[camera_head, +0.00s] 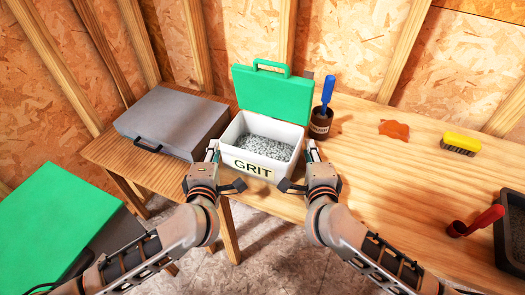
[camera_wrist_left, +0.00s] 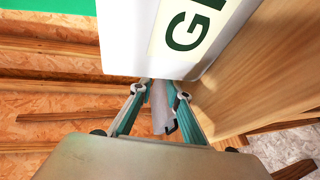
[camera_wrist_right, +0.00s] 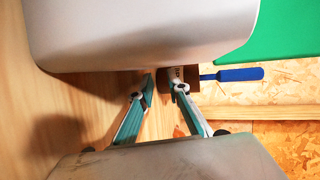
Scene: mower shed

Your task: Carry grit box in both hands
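The grit box (camera_head: 243,138) is white, labelled GRIT, with grey grit inside and its green lid (camera_head: 273,94) raised at the back. It stands upright on the wooden bench. My left gripper (camera_head: 213,153) is at the box's left front corner; in the left wrist view its fingers (camera_wrist_left: 160,92) are apart, with a pale piece between them that I cannot identify. My right gripper (camera_head: 311,153) is at the right front corner; in the right wrist view its fingers (camera_wrist_right: 161,85) are apart with nothing clearly between them. Contact with the box walls cannot be told.
A grey case (camera_head: 172,122) lies left of the box. A brown pot (camera_head: 320,124) with a blue-handled tool stands close on the right. Farther right are an orange-brown flat piece (camera_head: 394,130), a yellow brush (camera_head: 461,142) and a red-handled scoop (camera_head: 476,222). A green surface (camera_head: 55,225) is lower left.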

